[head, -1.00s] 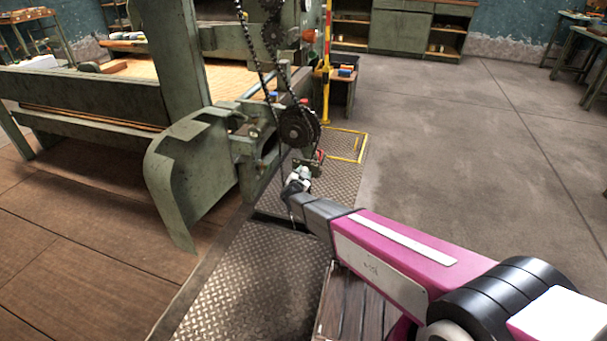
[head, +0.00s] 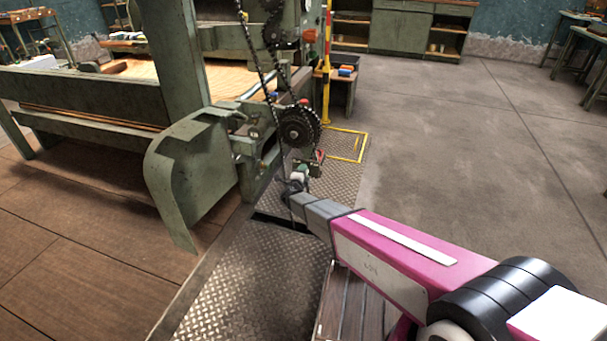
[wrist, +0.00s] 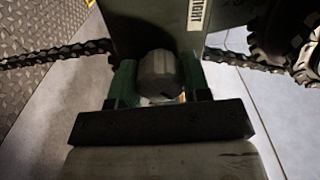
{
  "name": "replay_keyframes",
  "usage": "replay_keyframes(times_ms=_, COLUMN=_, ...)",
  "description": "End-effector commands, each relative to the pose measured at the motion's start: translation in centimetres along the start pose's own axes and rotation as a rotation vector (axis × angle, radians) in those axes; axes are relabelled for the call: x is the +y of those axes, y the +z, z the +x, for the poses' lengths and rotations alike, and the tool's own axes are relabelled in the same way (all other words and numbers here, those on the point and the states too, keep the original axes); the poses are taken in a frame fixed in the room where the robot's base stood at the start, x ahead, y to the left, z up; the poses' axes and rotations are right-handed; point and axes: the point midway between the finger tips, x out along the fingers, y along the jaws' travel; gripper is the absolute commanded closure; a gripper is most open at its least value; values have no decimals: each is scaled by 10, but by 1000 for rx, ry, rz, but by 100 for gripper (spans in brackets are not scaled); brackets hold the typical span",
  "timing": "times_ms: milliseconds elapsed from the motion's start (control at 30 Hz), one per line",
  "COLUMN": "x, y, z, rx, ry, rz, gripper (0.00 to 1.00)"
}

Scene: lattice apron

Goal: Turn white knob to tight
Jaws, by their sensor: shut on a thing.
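The white knob (wrist: 157,75) shows in the wrist view as a pale grey, rounded cylinder, dim in shadow. My gripper (wrist: 158,80) has its two green fingers on either side of the knob and is shut on it. A white label (wrist: 198,14) with dark letters is on the dark panel beyond the knob; I see only part of it and cannot read it surely.
A chain (wrist: 60,53) runs across behind the knob, with a toothed wheel (wrist: 290,35) at right. In the head view the sprocket (head: 298,128) and hanging chain are just above my gripper. The green guard (head: 185,180) stands left. Open floor (head: 460,150) lies to the right.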

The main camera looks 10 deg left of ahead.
Motion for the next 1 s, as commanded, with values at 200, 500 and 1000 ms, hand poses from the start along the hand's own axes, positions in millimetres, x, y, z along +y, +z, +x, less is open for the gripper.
replay_keyframes(times_ms=200, x=1, y=0, z=-1, rx=-2, ry=3, rz=204, gripper=80)
replay_keyframes(times_ms=500, x=1, y=0, z=-1, rx=-1, ry=3, rz=465, gripper=80)
replay_keyframes(times_ms=1000, x=1, y=0, z=-1, rx=-1, ry=3, rz=698, gripper=80)
